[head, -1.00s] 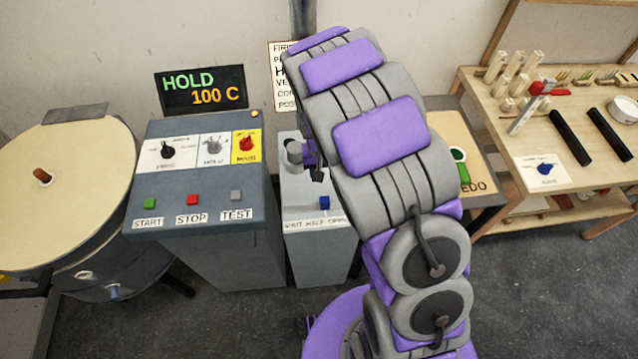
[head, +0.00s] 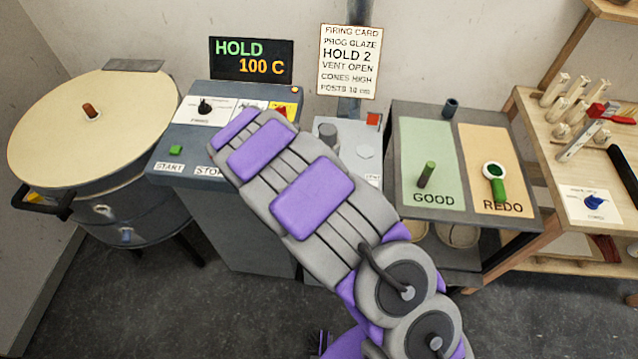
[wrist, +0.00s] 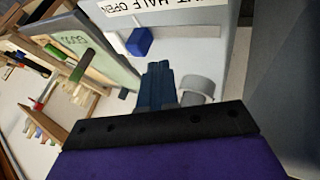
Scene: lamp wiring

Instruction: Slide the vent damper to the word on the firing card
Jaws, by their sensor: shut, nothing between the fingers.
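The firing card (head: 349,62) on the wall reads HOLD 2 and VENT OPEN. The vent box (head: 347,140) stands below it; my arm hides its slider in the head view. In the wrist view the damper's blue knob (wrist: 139,42) sits in a pale slot beside the upside-down label (wrist: 150,6), which shows HALF and OPEN. The knob is near the OPEN end; I cannot tell its exact setting. My gripper (wrist: 157,72) is shut and empty, its tips close to the knob but seemingly apart from it. The arm hides it in the head view.
A grey cylinder (wrist: 196,88) stands beside my fingers on the vent box. The control panel (head: 205,140) and round kiln (head: 95,120) are left. The GOOD and REDO table (head: 400,135) and wooden bench (head: 535,110) are right.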

